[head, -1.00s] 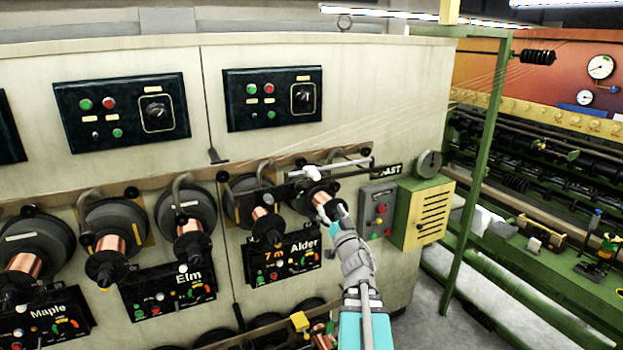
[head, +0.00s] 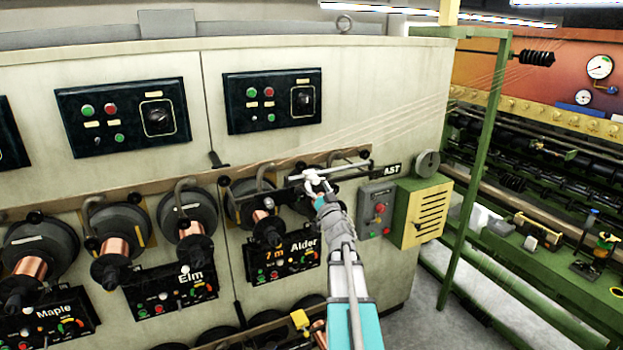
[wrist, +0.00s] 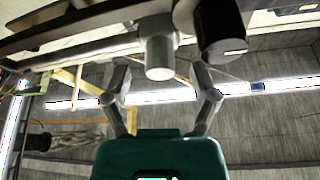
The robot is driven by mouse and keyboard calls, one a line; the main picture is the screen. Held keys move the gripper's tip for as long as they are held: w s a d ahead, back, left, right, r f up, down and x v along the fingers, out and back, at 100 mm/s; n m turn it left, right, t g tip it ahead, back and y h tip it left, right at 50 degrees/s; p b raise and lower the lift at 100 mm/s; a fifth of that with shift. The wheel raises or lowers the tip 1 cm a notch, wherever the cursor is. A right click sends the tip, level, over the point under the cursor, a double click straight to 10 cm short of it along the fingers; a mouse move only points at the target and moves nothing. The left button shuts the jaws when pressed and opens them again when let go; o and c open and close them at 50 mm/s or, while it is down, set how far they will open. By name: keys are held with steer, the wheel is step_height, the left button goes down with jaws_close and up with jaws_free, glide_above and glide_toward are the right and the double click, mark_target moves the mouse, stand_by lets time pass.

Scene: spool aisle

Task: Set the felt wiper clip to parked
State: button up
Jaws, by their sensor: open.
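A pale bar-like fitting (head: 342,170), which I take to be the felt wiper clip, sits at the right end of the wooden rail above the Alder panel (head: 282,258). My gripper (head: 316,181) is at its left part, fingers raised towards it. In the wrist view my gripper (wrist: 160,82) is open, its two fingers apart. A short grey peg (wrist: 159,56) stands between and just beyond the fingertips; I cannot tell whether they touch. A dark cylinder (wrist: 219,30) is close to the right finger.
Copper spools (head: 118,246) line the cabinet to the left. A grey button box (head: 375,212) and a yellow-green box (head: 424,212) are close on the right. A green post (head: 476,165) stands farther right. The grey floor beyond the cabinet looks clear.

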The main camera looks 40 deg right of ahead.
steer(key=shift+p+x, duration=0.3)
steer(key=shift+x, duration=0.95)
steer(key=shift+c, duration=0.2)
jaws_close()
steer(key=shift+a+f, duration=0.1)
steer(key=shift+a, duration=0.05)
